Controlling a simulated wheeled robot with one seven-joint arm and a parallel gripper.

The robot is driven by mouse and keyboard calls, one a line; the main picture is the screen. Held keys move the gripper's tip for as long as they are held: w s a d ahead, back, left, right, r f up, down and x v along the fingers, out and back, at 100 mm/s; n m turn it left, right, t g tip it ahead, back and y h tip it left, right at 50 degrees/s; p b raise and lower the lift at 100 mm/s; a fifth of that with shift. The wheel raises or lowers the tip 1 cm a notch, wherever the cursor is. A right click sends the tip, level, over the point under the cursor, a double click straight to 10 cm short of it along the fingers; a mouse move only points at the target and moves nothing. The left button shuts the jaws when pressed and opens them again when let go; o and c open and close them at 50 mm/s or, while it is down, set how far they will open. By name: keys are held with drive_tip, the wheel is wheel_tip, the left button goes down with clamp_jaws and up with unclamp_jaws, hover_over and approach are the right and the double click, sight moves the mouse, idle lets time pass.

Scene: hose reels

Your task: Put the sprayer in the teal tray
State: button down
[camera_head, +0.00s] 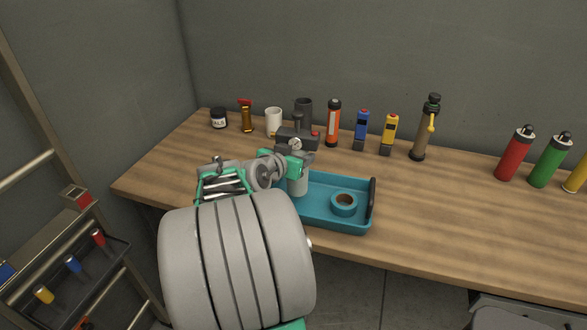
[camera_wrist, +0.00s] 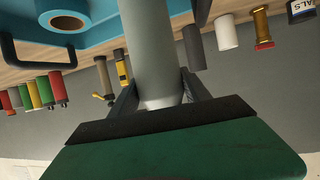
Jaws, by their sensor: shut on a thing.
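My gripper (camera_head: 297,164) is shut on a light grey cylinder, which I take to be the sprayer (camera_head: 298,185). It is held roughly upright at the left end of the teal tray (camera_head: 334,221). In the wrist view the sprayer (camera_wrist: 155,45) is between my two dark fingers (camera_wrist: 158,95), with the teal tray (camera_wrist: 98,32) beyond it. I cannot tell whether its base touches the tray floor. My gripper hides part of the sprayer. A dark part with a round gauge shows just above the grip. A teal tape roll (camera_head: 344,204) lies in the tray's right half.
A row of things stands behind the tray: a white cup (camera_head: 273,122), orange (camera_head: 333,124), blue (camera_head: 361,130) and yellow (camera_head: 388,134) tools, and a tall brown bottle (camera_head: 421,134). Red (camera_head: 515,155) and green (camera_head: 550,163) cylinders stand at right. The tray has a dark handle (camera_head: 371,202).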

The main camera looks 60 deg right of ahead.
drive_tip(key=f, duration=0.1)
drive_tip(key=f+b, duration=0.1)
drive_tip(key=f, duration=0.1)
drive_tip(key=shift+w+d+f+b, duration=0.2)
drive_tip(key=shift+d+b, duration=0.05)
drive_tip(key=shift+b, duration=0.1)
drive_tip(key=shift+f, duration=0.25)
drive_tip(key=shift+s+r, duration=0.2)
drive_tip(key=shift+f, duration=0.25)
drive_tip(key=c, duration=0.5)
unclamp_jaws()
